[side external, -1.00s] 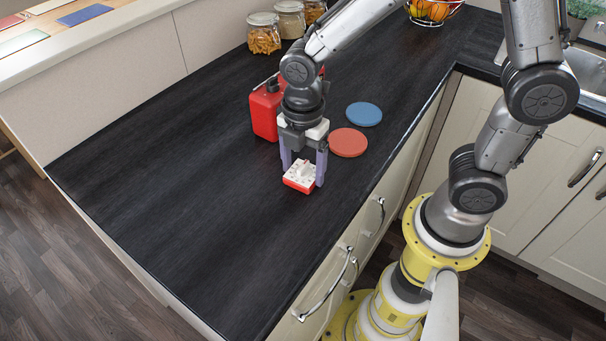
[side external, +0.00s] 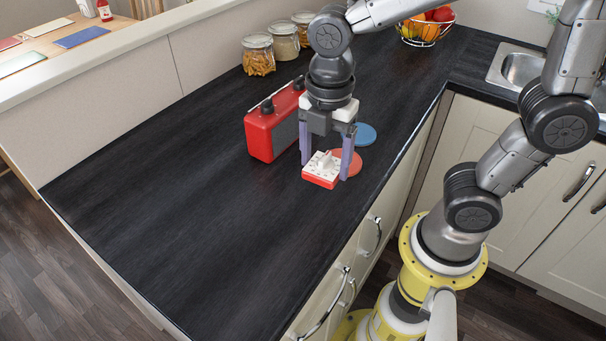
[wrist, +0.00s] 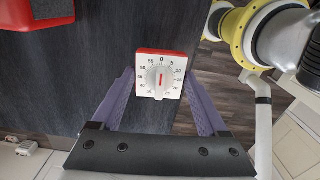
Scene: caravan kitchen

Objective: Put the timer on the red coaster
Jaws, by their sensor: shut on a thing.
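The timer (side external: 322,168) is a white-faced square block with a red body and a central knob. It also shows in the wrist view (wrist: 161,75), dial facing the camera, between the fingertips. My gripper (side external: 328,168) is shut on the timer, with one purple finger on each side. The timer appears to be held above the counter; the exact gap is hard to tell. The red coaster (side external: 350,158) lies flat just behind and right of the timer, partly hidden by a finger and the timer. The coaster is not visible in the wrist view.
A red radio (side external: 262,140) stands close to the left of my gripper. A blue coaster (side external: 367,135) lies behind the red one. Glass jars (side external: 258,56) and a fruit basket (side external: 427,30) stand at the back. The front-left counter (side external: 170,220) is clear.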

